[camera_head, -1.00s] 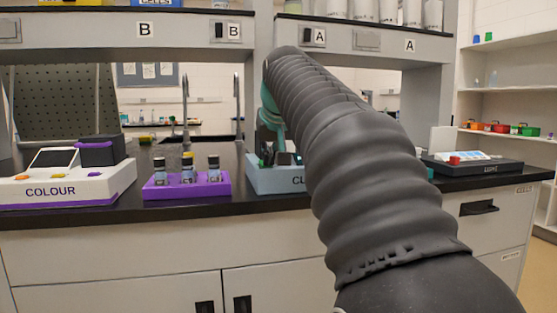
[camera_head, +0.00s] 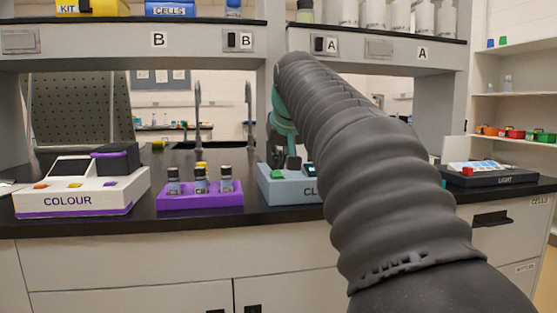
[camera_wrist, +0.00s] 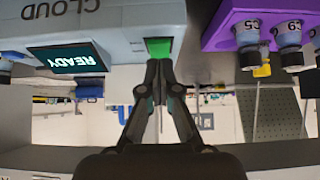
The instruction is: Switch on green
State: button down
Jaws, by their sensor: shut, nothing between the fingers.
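The pale blue-grey CLOUD device (camera_head: 295,190) stands on the dark bench, partly hidden by my arm. Its green button (camera_head: 277,175) shows at the device's left. In the wrist view, which is upside down, the green button (camera_wrist: 158,47) is right at the tips of my gripper (camera_wrist: 158,66). The fingers are closed together with nothing between them. I cannot tell whether the tips touch the button. The screen (camera_wrist: 71,58) beside it reads READY. In the head view my gripper (camera_head: 293,162) is just beside the button, mostly behind my arm.
The white COLOUR device (camera_head: 85,197) is farther left. The dark LIGHT device (camera_head: 495,180) is at the right. A shelf (camera_head: 200,48) runs above the bench.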

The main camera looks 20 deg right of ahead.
jog(key=r+p, duration=0.3)
jog(key=s+r+p, duration=0.1)
jog(key=r, duration=0.1)
jog(key=shift+a, duration=0.1)
jog(key=s+f+v, duration=0.1)
jog(key=v, duration=0.7)
jog(key=shift+s+a, duration=0.3)
jog(key=shift+s, duration=0.2)
jog(key=shift+r, duration=0.15)
notch_tip(320, 180, down, 16)
jog(key=a+g, duration=0.1)
jog(key=s+a+f+n+y, duration=0.1)
jog(key=s+a+f, duration=0.4)
jog(key=s+f, duration=0.4)
jog(key=s+a+f+n+g, duration=0.1)
jog(key=s+a+f, duration=0.4)
jog(key=s+f, duration=0.5)
jog(key=shift+s+f+n+g+y, duration=0.3)
jog(key=shift+s+f+y, duration=0.1)
jog(key=shift+f, duration=1.4)
